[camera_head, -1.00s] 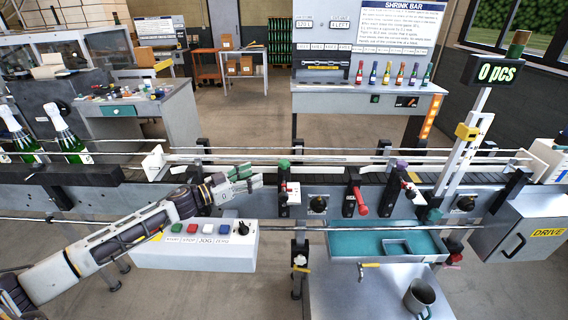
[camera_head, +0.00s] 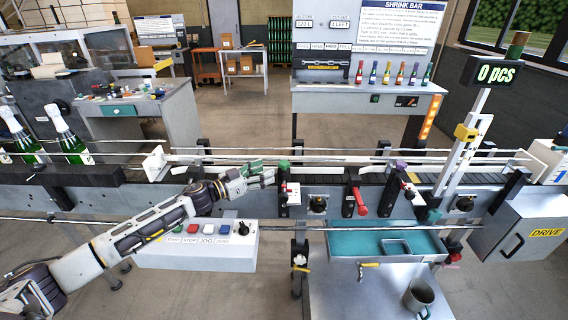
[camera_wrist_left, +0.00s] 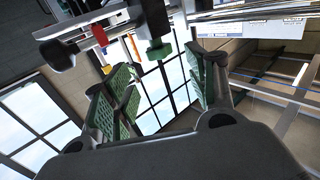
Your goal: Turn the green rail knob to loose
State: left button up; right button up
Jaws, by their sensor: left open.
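The green rail knob (camera_head: 283,165) sits on top of a dark bracket at the front rail of the conveyor. In the left wrist view a green block (camera_wrist_left: 158,52), likely the same knob, shows beyond the fingers, between them in the picture. My left gripper (camera_head: 264,175) is open, with green finger pads, just left of the knob in the head view. In the left wrist view its two fingers (camera_wrist_left: 163,95) are spread with nothing between the pads. The fingertips and knob look close but apart. My right gripper is not in view.
A red-handled bracket (camera_head: 360,201) and a purple knob (camera_head: 401,163) stand farther right along the rail. A button box (camera_head: 195,245) lies below my left forearm. Foil-necked bottles (camera_head: 70,140) stand at the left. A teal tray (camera_head: 350,243) is at the lower right.

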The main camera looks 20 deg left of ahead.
aim_at(284, 162)
pick_arm(q)
jog(key=shift+p+x, duration=0.55)
jog(key=shift+x, duration=4.1)
jog(key=c, duration=1.1)
jog(key=shift+o, duration=0.2)
jog(key=shift+p, duration=0.35)
